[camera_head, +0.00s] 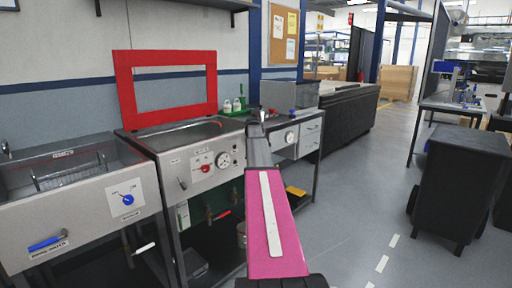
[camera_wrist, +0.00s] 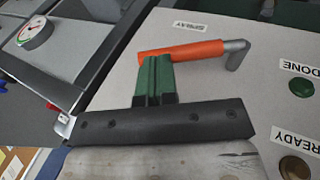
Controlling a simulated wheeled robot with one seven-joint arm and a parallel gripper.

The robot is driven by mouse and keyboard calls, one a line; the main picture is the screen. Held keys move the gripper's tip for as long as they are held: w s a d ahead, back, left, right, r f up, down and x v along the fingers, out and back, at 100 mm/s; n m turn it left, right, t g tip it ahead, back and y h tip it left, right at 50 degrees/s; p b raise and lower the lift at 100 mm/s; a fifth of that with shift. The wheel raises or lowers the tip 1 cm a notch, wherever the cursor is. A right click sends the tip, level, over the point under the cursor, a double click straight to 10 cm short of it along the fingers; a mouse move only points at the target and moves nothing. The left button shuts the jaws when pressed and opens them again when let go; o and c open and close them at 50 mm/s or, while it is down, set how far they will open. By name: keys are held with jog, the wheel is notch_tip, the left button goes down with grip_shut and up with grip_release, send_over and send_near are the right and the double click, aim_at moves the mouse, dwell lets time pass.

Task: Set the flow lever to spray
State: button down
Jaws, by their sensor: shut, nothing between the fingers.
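The flow lever (camera_wrist: 185,49), an orange grip on a grey bent rod, shows in the wrist view on a pale grey panel. Its grip lies nearly level across the picture, just below the SPRAY label (camera_wrist: 187,25). My gripper (camera_wrist: 155,62) has its green fingers together, with nothing between them. Their tips are at the left part of the orange grip, overlapping its lower edge; I cannot tell if they touch it. In the head view my pink arm reaches toward the far grey station, and the lever cannot be made out there.
On the panel right of the lever are a green button (camera_wrist: 301,87) under DONE and a brownish round lamp (camera_wrist: 294,167) by READY. A dial gauge (camera_wrist: 36,32) is at upper left.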

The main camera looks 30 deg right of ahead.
jog(key=d+f+y, duration=0.1)
jog(key=y, duration=0.1)
jog(key=shift+w+d+f+g+y, duration=0.3)
jog(key=shift+w+d+f+g, duration=0.05)
jog(key=shift+g, duration=0.05)
jog(key=shift+d+f+m+g+y, duration=0.3)
jog(key=shift+f+y, duration=0.35)
jog(key=shift+y, duration=0.25)
jog(key=shift+f, duration=0.35)
jog(key=shift+d+f, duration=0.1)
jog(key=shift+f, duration=0.1)
jog(key=v, duration=1.1)
jog(key=shift+a, duration=0.2)
